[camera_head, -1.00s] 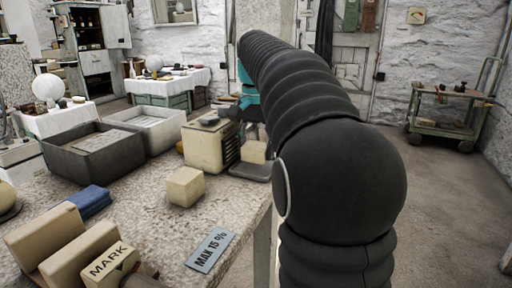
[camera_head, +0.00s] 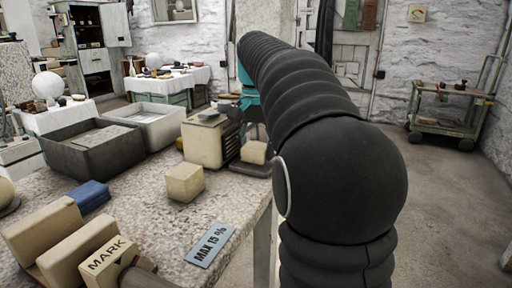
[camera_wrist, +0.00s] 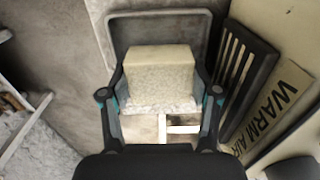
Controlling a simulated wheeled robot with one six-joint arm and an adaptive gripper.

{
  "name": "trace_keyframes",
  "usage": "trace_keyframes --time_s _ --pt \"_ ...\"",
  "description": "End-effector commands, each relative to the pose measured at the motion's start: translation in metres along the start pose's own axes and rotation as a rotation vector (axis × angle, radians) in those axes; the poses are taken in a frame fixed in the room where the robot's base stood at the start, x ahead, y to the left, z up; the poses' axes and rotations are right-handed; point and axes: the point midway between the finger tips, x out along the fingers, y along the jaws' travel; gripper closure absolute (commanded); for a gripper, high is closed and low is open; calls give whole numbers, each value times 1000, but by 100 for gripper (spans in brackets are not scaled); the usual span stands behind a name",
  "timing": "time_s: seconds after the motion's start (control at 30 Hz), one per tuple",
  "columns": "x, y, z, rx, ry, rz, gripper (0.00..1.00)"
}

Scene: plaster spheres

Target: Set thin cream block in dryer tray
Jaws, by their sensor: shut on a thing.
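My gripper (camera_wrist: 161,88) is shut on a cream block (camera_wrist: 158,72), with one finger on each side of it. The block's near face looks pale and rough. The grey dryer tray (camera_wrist: 199,24) shows beyond and around the block in the wrist view. In the head view the block (camera_head: 254,152) is over the dark tray (camera_head: 248,170), beside the cream dryer box (camera_head: 203,147). I cannot tell whether its underside touches the tray. My arm hides much of the gripper in the head view.
The dryer's dark grille (camera_wrist: 240,75) and "WARM AIR" label (camera_wrist: 272,108) are close to the right finger. Another cream block (camera_head: 185,183) stands on the rough table, near a "MAX 15 %" plate (camera_head: 210,245). Dark and pale basins (camera_head: 95,160) are at the left.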

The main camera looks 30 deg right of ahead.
Motion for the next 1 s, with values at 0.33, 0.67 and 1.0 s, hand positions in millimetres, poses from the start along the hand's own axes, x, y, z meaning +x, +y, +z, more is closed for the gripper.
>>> trace_keyframes --time_s 0.33,0.67,1.0 --pt "6 0 0 0 0 0 83" --pt "12 0 0 0 0 0 83" --pt "12 0 0 0 0 -1 9"
